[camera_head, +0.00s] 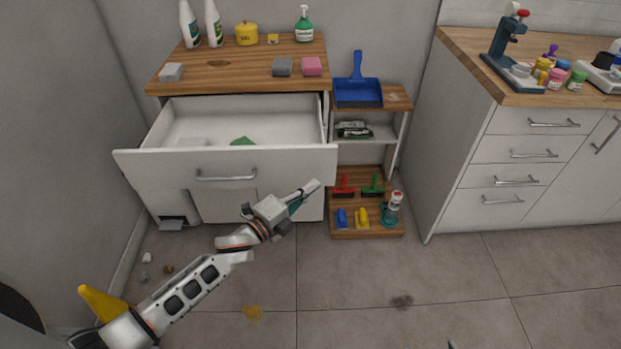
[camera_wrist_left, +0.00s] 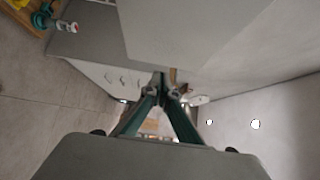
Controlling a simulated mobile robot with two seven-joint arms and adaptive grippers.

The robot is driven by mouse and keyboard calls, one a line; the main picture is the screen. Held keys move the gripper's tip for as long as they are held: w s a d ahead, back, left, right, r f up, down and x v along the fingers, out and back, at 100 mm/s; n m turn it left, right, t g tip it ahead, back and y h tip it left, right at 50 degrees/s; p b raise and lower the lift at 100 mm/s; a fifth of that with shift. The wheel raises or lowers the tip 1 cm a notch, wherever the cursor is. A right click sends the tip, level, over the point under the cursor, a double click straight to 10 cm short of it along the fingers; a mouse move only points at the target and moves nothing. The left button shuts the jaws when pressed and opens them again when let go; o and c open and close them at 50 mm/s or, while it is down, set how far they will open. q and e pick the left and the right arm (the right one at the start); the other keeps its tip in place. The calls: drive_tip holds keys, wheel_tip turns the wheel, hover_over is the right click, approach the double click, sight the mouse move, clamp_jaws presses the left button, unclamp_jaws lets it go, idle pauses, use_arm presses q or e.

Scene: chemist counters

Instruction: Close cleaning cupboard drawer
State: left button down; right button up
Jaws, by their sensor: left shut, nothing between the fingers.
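The white cleaning cupboard drawer (camera_head: 155,165) is pulled well out under the wooden top, with its inside showing. A green item (camera_head: 243,141) lies inside it. Its front has a silver bar handle (camera_head: 226,178). My left gripper (camera_head: 316,184) is shut and empty, in front of the lower right part of the drawer front and right of the handle. I cannot tell whether it touches the front. In the left wrist view the closed fingers (camera_wrist_left: 161,84) point ahead, below a large pale panel. A small teal tip at the bottom edge of the head view may be my right gripper (camera_head: 451,345).
The cupboard top (camera_head: 230,66) carries bottles, a yellow pot and sponges. An open shelf (camera_head: 366,233) with a blue dustpan (camera_head: 357,85) and cleaning tools stands to the right. A white counter (camera_head: 470,190) is farther right. The floor between is mostly clear, with stains and small debris.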

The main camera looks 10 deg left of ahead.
sight(320, 170)
use_arm(q)
drive_tip(key=w, duration=0.1)
drive_tip(key=w+a, duration=0.1)
drive_tip(key=w, duration=0.1)
drive_tip(key=shift+w, duration=0.35)
drive_tip(key=shift+a, duration=0.1)
drive_tip(key=shift+w, duration=0.1)
